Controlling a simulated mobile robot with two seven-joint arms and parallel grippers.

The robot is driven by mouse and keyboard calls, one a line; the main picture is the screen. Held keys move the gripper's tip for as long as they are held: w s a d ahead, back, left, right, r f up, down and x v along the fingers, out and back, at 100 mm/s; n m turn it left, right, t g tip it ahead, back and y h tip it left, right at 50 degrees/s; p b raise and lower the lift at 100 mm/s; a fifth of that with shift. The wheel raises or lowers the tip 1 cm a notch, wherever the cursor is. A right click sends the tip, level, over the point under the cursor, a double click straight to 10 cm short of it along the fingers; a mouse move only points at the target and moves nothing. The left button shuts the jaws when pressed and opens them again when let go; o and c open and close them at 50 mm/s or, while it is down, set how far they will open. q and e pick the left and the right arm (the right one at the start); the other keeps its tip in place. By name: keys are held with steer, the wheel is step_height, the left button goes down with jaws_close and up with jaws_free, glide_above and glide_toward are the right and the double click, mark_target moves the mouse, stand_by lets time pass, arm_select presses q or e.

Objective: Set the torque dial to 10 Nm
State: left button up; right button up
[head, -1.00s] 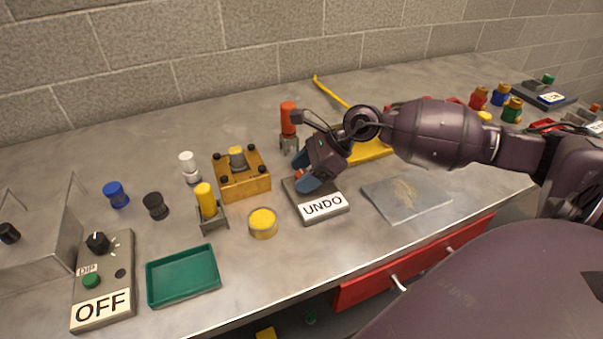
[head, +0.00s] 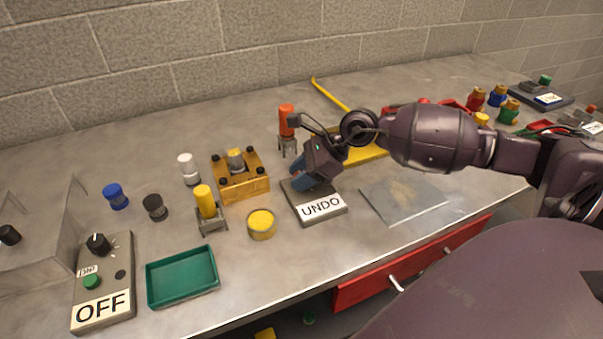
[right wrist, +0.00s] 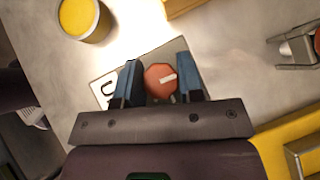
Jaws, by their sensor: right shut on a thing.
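The torque dial (right wrist: 160,81) is an orange-red knob with a white pointer mark, seen in the right wrist view. It sits on a grey plate (head: 322,215) that carries a white label reading "UNDO". My right gripper (right wrist: 160,82) is at the dial, with its two blue fingers on either side of it, shut on it. In the head view the right gripper (head: 302,181) covers the dial. No torque number is legible. My left gripper is not in view.
A yellow round tin (head: 262,224) stands left of the plate, and a glass-like sheet (head: 403,198) lies to its right. A yellow block (head: 240,183) and an orange-topped tool (head: 287,125) stand behind. A green tray (head: 182,277) is at front left.

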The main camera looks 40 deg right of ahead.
steer(key=m+p, duration=0.1)
steer(key=m+t+h+p, duration=0.1)
steer(key=p, duration=0.1)
steer(key=shift+r+t, duration=0.3)
steer(key=shift+r, duration=0.1)
steer(key=shift+m+h+p, duration=0.3)
steer(key=shift+m+p, duration=0.3)
steer(key=shift+p, duration=0.1)
steer(key=m+t+h+p, duration=0.1)
steer(key=p, duration=0.1)
steer(key=m+h+p, duration=0.1)
steer(key=m+p, duration=0.1)
steer(key=shift+f+t, duration=0.25)
steer(key=shift+t, duration=0.15)
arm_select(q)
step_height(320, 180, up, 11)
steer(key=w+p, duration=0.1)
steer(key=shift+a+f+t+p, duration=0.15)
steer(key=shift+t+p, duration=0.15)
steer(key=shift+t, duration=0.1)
arm_select(e)
steer(key=shift+f+m+t+h, duration=0.15)
steer(key=shift+m+t+h, duration=0.15)
steer(key=shift+m+h, duration=0.65)
steer(key=shift+m, duration=0.25)
steer(key=o, duration=0.9)
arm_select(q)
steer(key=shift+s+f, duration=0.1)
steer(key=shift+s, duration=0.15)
